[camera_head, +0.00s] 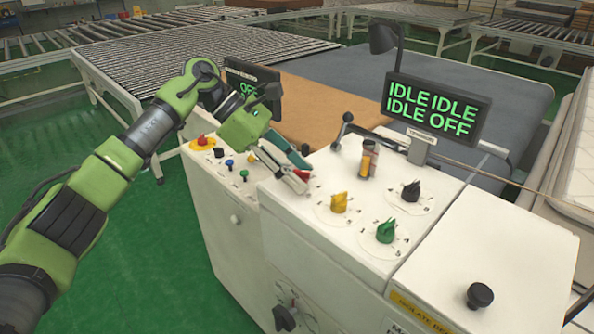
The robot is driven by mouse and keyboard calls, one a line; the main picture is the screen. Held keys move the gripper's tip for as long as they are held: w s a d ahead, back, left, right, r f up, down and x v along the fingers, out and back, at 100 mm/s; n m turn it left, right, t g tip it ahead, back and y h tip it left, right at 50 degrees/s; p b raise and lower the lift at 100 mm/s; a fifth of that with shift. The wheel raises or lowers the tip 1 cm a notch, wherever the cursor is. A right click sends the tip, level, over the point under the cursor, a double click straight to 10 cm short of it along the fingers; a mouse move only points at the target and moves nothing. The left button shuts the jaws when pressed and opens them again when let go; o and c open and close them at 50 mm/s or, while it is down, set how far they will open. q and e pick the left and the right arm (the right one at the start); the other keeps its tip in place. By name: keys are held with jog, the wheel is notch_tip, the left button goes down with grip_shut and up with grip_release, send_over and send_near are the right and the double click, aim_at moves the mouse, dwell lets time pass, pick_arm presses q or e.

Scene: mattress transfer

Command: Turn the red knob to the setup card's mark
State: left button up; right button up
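The red knob (302,174) is on the white console top (325,240), left of the yellow knob. Only a small red part of it shows, and its pointer and dial marks are hidden. My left gripper (297,175) reaches down to it, with its fingertips on either side of the red part. I cannot tell whether they press on it. I cannot make out a setup card. My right gripper is not in view.
A yellow knob (339,203), a green knob (386,231) and a black knob (411,191) stand close by on the console. A display (435,107) reads IDLE and OFF. A red button (202,139) and small coloured knobs are on the left panel. Roller conveyors (200,52) lie behind.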

pick_arm(q)
jog(key=shift+a, duration=0.1)
jog(key=v, duration=1.2)
